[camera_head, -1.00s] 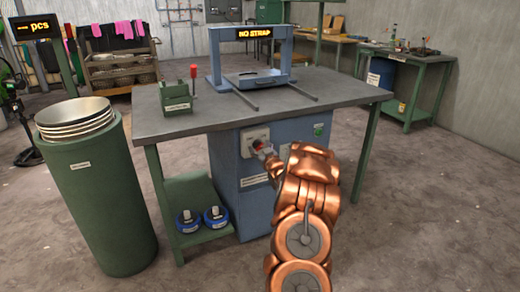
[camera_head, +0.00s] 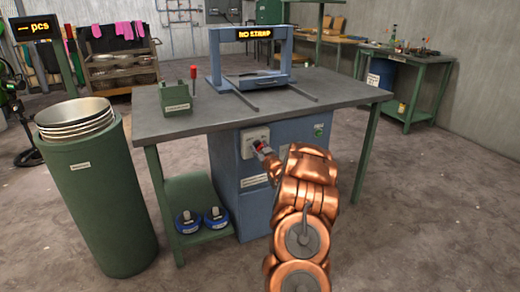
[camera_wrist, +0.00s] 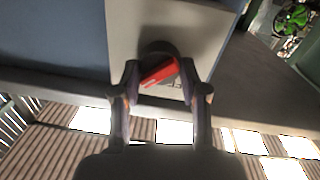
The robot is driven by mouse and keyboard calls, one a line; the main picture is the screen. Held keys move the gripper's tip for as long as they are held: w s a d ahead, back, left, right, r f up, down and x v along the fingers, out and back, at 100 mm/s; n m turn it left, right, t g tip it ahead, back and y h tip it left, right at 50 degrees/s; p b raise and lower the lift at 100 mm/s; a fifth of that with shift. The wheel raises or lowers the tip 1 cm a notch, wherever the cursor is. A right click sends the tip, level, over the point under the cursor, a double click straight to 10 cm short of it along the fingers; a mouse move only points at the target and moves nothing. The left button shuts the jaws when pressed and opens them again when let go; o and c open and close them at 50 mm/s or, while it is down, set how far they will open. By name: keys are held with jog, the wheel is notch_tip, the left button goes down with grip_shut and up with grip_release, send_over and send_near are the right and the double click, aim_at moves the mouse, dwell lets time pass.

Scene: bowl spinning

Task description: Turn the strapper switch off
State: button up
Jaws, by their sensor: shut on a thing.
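The strapper (camera_head: 240,170) is a blue cabinet under the table, with a blue frame on top whose display (camera_head: 255,33) reads "NO STRAP". Its switch has a light plate (camera_head: 249,137) on the cabinet front. In the wrist view the red switch handle (camera_wrist: 160,72) sits on a dark round base, tilted, its right end higher. My gripper (camera_wrist: 160,88) is at the switch, its two fingers on either side of the red handle and shut on it. In the head view my gripper (camera_head: 264,150) partly covers the switch.
The grey tabletop (camera_head: 340,100) overhangs the cabinet. A green cylinder with stacked bowls (camera_head: 75,115) stands at the left. Two blue-based items (camera_head: 202,220) sit on a low green shelf. The floor right of my arm (camera_head: 430,200) is clear.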

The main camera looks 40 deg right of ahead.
jog(key=shift+f, duration=0.1)
jog(key=shift+c, duration=0.2)
jog(key=n+b, duration=0.1)
jog(key=n, duration=0.1)
jog(key=n+b, duration=0.2)
jog(key=shift+f+n, duration=0.2)
jog(key=shift+n, duration=0.2)
jog(key=n+b, duration=0.5)
jog(key=shift+a+f+n+t, duration=0.1)
jog(key=shift+f+n+t, duration=0.05)
jog(key=shift+n+t, duration=0.15)
jog(key=n+b, duration=0.3)
jog(key=shift+f, duration=0.15)
jog(key=n+b, duration=0.5)
jog(key=shift+t+y, duration=0.3)
jog(key=shift+y, duration=0.1)
jog(key=shift+n+b, duration=0.3)
jog(key=o, duration=1.1)
jog(key=shift+r, duration=0.2)
